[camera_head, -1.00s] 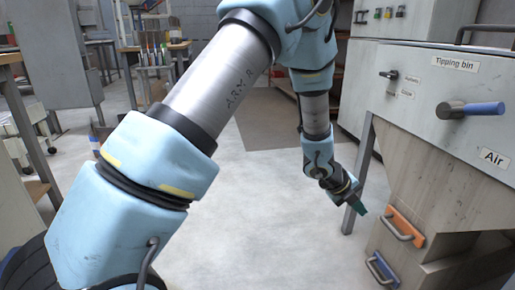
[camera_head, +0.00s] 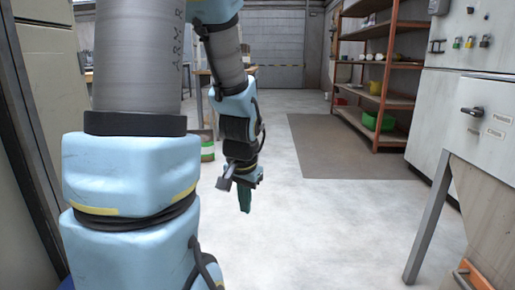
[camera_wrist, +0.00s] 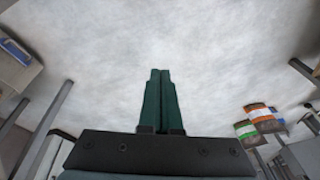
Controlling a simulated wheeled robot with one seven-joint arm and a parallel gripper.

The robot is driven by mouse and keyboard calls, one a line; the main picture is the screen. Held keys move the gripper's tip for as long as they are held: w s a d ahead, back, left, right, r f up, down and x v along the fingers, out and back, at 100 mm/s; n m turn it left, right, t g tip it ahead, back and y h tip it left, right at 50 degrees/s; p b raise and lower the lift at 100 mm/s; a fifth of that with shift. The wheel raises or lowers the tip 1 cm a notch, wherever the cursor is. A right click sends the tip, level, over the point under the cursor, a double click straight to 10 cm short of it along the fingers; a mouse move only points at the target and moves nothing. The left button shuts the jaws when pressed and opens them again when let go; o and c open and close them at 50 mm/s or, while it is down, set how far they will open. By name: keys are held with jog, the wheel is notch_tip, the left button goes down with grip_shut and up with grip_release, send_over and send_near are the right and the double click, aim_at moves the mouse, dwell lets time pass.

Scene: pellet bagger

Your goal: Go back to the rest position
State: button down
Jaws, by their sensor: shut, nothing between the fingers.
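My gripper (camera_head: 244,200) hangs below my arm in the head view, pointing down over bare floor, left of the machine. Its two green fingers also show in the wrist view (camera_wrist: 160,78), lying side by side and shut. Nothing is between or beyond them but grey floor.
The pellet machine (camera_head: 480,130) stands at the right, with a metal leg (camera_head: 428,225) on the floor. A brown mat (camera_head: 345,145) lies ahead, beside a shelf rack (camera_head: 378,110). The middle floor is clear.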

jog(key=s+a+r+n+g, duration=0.1)
jog(key=s+a+n, duration=0.3)
jog(key=s+n, duration=0.1)
notch_tip(320, 180, up, 37)
jog(key=p, duration=3.7)
jog(key=shift+d, duration=0.2)
